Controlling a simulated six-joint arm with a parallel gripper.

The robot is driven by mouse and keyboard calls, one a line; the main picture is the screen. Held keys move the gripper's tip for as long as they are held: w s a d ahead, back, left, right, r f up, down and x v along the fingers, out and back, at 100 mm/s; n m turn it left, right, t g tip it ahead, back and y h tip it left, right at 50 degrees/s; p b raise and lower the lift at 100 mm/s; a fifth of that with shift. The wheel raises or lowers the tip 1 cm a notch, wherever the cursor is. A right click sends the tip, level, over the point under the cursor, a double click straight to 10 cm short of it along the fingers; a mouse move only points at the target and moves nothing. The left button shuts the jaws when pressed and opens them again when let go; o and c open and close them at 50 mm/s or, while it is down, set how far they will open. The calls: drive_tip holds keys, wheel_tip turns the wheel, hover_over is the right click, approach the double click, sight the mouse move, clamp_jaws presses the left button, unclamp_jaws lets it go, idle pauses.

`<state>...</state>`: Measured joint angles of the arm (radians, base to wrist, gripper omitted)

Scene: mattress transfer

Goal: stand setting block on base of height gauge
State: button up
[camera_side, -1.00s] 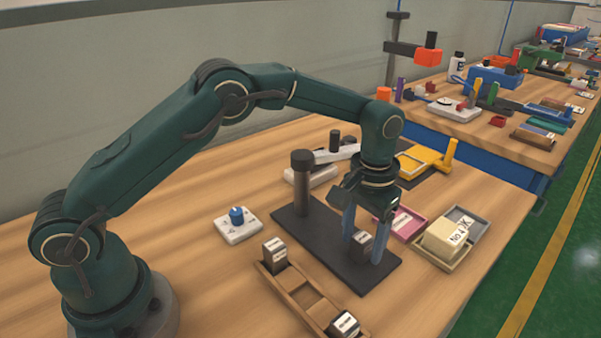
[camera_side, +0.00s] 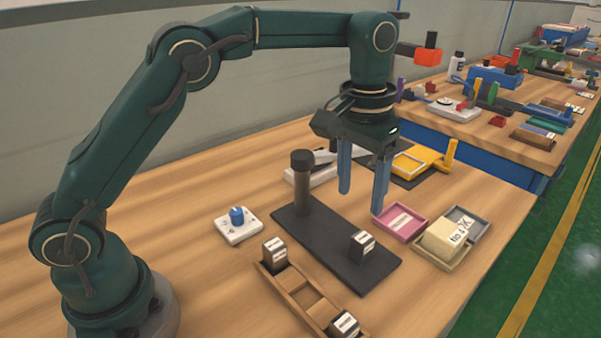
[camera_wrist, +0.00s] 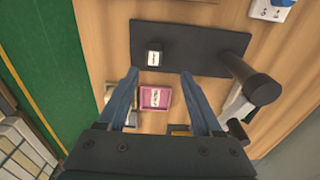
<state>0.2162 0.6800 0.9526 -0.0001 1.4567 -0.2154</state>
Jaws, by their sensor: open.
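A small dark setting block (camera_side: 362,246) with a white label stands on the flat black base (camera_side: 330,243) of the height gauge, toward the end away from the post. The round dark post (camera_side: 302,185) rises from the base's other end. The block also shows on the base in the wrist view (camera_wrist: 154,57). My gripper (camera_side: 361,202) is open and empty, raised above the base and apart from the block. Its two blue fingers point down, and they also show in the wrist view (camera_wrist: 158,75).
A wooden tray (camera_side: 303,297) holds two more labelled blocks (camera_side: 274,250) at its ends. A white plate with a blue knob (camera_side: 238,224) lies to the left. A pink tray (camera_side: 400,224), a beige box (camera_side: 446,240) and a yellow fixture (camera_side: 415,160) stand to the right and behind.

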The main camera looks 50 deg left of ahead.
drive_tip(key=s+a+r+t, duration=0.2)
drive_tip(key=s+a+r, duration=0.1)
drive_tip(key=s, duration=0.4)
drive_tip(key=s+a+r+t, duration=0.2)
drive_tip(key=s+a+r, duration=0.1)
drive_tip(key=s, duration=0.3)
drive_tip(key=s+a+f+t, duration=0.1)
drive_tip(key=s+f, duration=0.2)
drive_tip(key=s, duration=0.3)
drive_tip(key=shift+a+f, duration=0.35)
drive_tip(key=shift+a, duration=0.05)
